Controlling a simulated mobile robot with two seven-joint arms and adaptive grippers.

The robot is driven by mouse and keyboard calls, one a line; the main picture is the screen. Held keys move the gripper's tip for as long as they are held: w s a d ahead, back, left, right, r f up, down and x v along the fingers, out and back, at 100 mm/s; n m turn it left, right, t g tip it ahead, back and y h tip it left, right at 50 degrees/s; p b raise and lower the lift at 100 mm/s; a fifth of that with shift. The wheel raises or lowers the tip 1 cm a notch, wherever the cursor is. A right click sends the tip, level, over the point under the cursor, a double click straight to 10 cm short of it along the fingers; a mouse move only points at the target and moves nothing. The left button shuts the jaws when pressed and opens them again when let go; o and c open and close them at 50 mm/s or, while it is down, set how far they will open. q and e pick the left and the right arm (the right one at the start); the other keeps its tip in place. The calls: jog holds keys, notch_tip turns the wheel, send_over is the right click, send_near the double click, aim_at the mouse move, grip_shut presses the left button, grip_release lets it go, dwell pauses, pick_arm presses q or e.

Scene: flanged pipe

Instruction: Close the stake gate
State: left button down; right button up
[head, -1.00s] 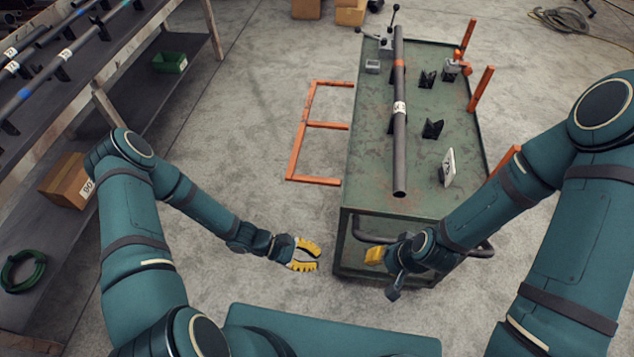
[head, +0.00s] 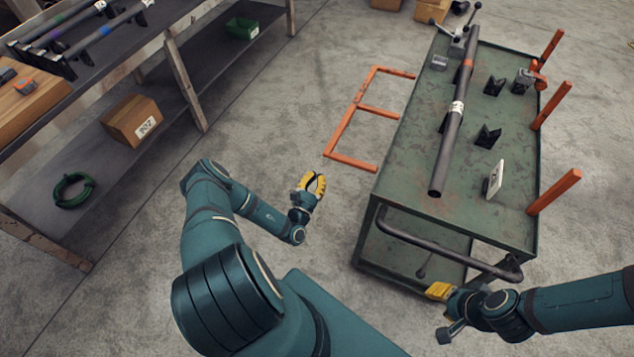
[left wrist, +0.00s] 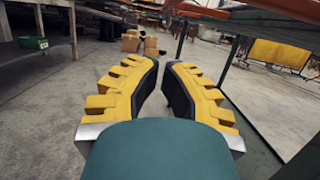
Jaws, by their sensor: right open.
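The stake gate (head: 342,131), an orange frame with a middle bar, stands out from the left side of the green cart (head: 408,205), swung open. Orange bars (left wrist: 215,13), probably the gate, cross the top of the left wrist view. My left gripper (head: 314,181) has yellow fingers and is short of the gate's near end, apart from it. In the left wrist view the fingers (left wrist: 160,66) are apart with nothing between them. My right gripper (head: 438,291) is open near the cart's front end, below the push handle; its fingers show edge-on.
A dark pipe (head: 451,137) lies along the cart top beside black V-blocks (head: 487,136) and a white plate (head: 495,180). Orange stakes (head: 553,192) line the cart's right edge. A shelf with a cardboard box (head: 131,121) stands left. The floor between shelf and cart is clear.

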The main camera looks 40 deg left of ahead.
aim_at(324, 155)
pick_arm(q)
jog(key=w+r, duration=0.2)
jog(key=w+a+r, duration=0.1)
jog(key=w+r, duration=0.1)
jog(key=w, duration=0.1)
jog(key=shift+w+a+r, duration=0.2)
jog(key=shift+w+r, duration=0.1)
jog(key=shift+r, duration=0.45)
